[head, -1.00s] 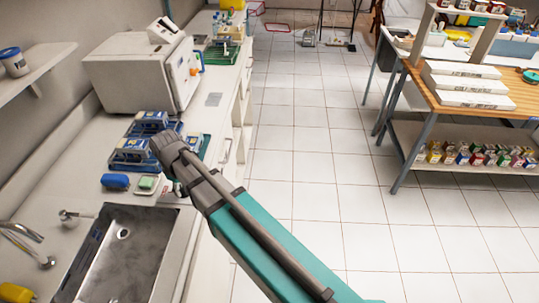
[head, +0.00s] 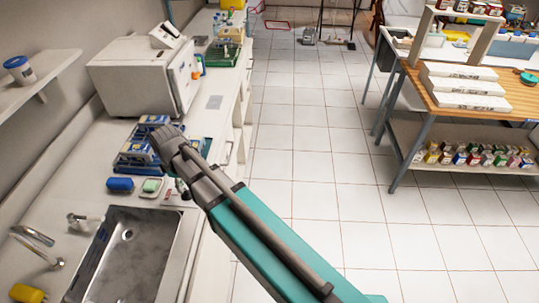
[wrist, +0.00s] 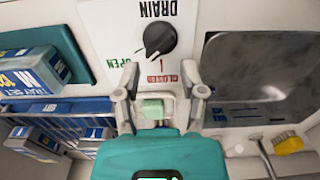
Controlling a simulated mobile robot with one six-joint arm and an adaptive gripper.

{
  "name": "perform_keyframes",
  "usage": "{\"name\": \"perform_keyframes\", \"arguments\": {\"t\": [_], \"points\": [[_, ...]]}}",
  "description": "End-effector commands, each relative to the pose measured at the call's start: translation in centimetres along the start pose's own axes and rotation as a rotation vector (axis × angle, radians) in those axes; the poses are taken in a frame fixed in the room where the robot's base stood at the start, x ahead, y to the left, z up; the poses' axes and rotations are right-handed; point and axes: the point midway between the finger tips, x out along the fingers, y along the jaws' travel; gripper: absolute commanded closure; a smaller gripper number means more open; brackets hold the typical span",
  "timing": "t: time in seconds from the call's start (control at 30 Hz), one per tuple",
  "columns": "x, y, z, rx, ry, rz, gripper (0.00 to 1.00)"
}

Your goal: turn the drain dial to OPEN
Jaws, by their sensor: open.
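The drain dial (wrist: 160,38) is a round black knob on a white panel below the word DRAIN, which appears upside down in the wrist view. A green OPEN label (wrist: 127,57) is beside it at lower left, and red lettering with a red line is just below. A small light mark on the knob appears to face down and left, away from the red line. My gripper (wrist: 160,73) is open, its two fingertips apart just below the dial and not around it. In the head view my gripper (head: 166,142) is over the counter; the dial cannot be made out there.
A metal sink (head: 130,258) with a tap is at front left. A green sponge (head: 152,185) in a dish and a blue object (head: 120,184) lie beside it. Blue boxes (head: 138,152) and a white appliance (head: 140,75) stand behind.

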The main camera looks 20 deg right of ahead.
Motion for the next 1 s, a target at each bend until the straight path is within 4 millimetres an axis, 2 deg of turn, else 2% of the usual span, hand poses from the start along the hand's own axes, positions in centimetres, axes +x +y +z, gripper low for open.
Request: {"name": "perform_keyframes", "arguments": {"t": [0.03,1.0], "points": [[-0.9,0.0,0.0,0.000,0.000,0.000,0.47],[-9.0,0.0,0.0,0.001,0.000,0.000,0.47]]}}
